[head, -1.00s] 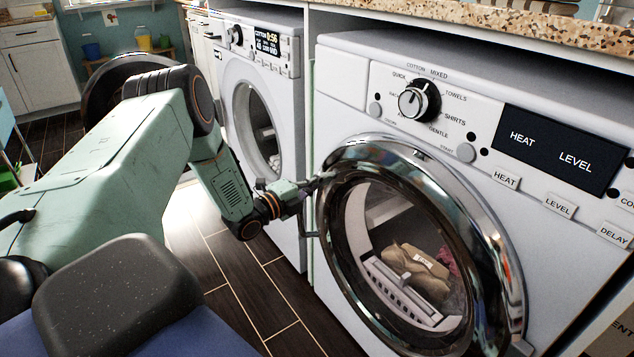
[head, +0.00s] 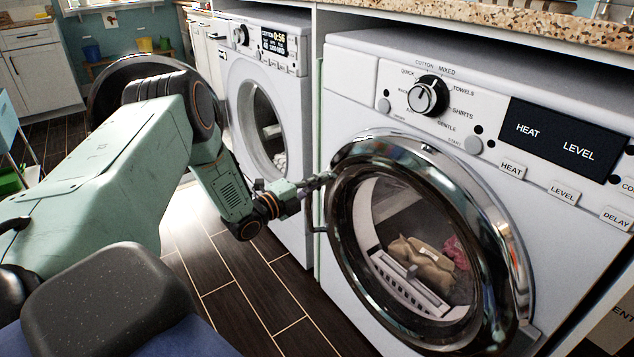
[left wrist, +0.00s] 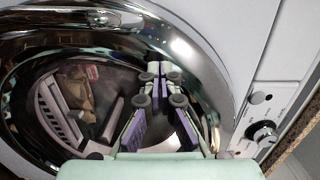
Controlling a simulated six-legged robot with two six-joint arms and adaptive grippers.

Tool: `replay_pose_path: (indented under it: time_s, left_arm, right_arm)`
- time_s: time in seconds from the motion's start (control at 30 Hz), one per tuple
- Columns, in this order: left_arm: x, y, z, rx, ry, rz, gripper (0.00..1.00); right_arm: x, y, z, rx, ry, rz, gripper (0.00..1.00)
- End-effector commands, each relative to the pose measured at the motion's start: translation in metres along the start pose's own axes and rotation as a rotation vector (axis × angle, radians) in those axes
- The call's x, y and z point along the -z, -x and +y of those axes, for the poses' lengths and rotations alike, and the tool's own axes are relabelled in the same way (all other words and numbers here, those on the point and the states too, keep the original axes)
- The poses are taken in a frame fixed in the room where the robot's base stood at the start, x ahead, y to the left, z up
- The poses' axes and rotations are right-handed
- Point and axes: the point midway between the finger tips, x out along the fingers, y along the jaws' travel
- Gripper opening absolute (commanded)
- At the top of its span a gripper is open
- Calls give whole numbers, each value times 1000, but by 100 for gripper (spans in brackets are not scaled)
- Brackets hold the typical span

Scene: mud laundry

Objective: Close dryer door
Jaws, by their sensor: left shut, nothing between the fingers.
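The dryer door (head: 492,215) is a round glass door with a broad chrome rim on the white dryer (head: 365,90). It looks slightly ajar or nearly flush; I cannot tell which. Tan and pink laundry (head: 425,265) shows through its glass. My left gripper (head: 325,179) is shut and empty, its tips at the left edge of the chrome rim, seemingly touching or very near it. In the left wrist view the gripper's fingers (left wrist: 152,78) are in front of the door glass and rim (left wrist: 205,75). My right gripper is not in view.
A white washer (head: 290,90) with its own round door stands left of the dryer. A speckled countertop (head: 520,18) runs above both. Dark tiled floor (head: 235,300) is clear in front of the washer. White cabinets (head: 40,65) stand at the far left.

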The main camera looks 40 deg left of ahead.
Motion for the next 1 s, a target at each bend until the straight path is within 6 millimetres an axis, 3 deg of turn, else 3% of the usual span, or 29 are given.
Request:
replay_pose_path:
  time_s: [0.07, 0.4, 0.6, 1.0]
  left_arm:
    - [0, -1, 0, 0, 0, 0, 0]
    - [-8, 64, -2, -4, 3, -3, 0]
    - [-10, 89, 0, -2, 3, -2, 0]
    - [-11, 98, 1, -1, 7, -1, 0]
  right_arm:
    - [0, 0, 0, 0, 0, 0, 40]
    - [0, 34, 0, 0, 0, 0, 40]
    - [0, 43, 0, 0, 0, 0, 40]
    - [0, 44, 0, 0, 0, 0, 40]
